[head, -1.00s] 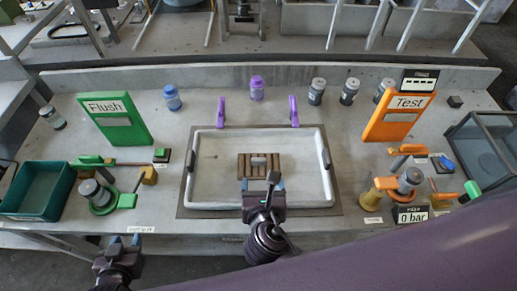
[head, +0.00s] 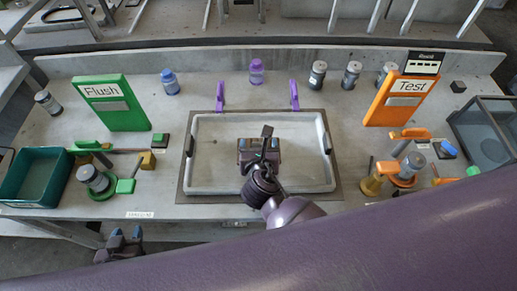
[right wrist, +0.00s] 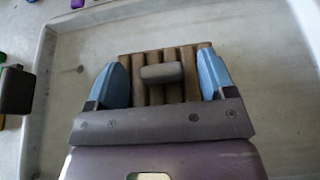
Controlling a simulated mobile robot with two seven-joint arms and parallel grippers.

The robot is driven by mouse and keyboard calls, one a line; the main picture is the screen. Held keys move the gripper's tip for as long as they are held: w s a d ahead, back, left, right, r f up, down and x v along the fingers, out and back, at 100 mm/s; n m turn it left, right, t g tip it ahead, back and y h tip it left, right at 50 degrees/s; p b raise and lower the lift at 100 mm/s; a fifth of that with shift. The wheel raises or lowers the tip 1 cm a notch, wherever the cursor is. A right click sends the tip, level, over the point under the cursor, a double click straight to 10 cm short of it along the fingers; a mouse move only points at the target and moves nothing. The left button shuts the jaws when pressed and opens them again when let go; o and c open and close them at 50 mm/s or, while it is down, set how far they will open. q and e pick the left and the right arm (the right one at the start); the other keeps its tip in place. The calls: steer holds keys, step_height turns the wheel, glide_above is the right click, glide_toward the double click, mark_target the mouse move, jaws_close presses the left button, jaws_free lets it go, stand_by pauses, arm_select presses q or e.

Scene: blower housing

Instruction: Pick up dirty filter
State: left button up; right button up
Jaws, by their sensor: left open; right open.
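The dirty filter (right wrist: 190,68) is a brown, ridged block with a dark grey bar handle (right wrist: 161,73) on top. It lies in the pale, shallow tray (head: 215,178) on the bench. My right gripper (head: 259,143) is over the filter and hides most of it in the head view. In the right wrist view its two blue fingers are open, one on each side of the handle; I cannot tell whether they touch the filter. My left gripper (head: 125,234) is open and empty, low in front of the bench's front edge at the left.
A green Flush panel (head: 113,105) and a teal bin (head: 37,178) are at left. An orange Test panel (head: 400,101) and a glass-walled tank (head: 485,135) are at right. Two purple brackets (head: 220,96) stand behind the tray. Several jars line the back. The tray floor around the filter is clear.

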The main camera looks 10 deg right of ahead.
steer(key=shift+w+f, duration=0.1)
steer(key=shift+w, duration=0.1)
steer(key=shift+c, duration=0.4)
steer(key=c, duration=0.9)
steer(key=shift+c, duration=0.2)
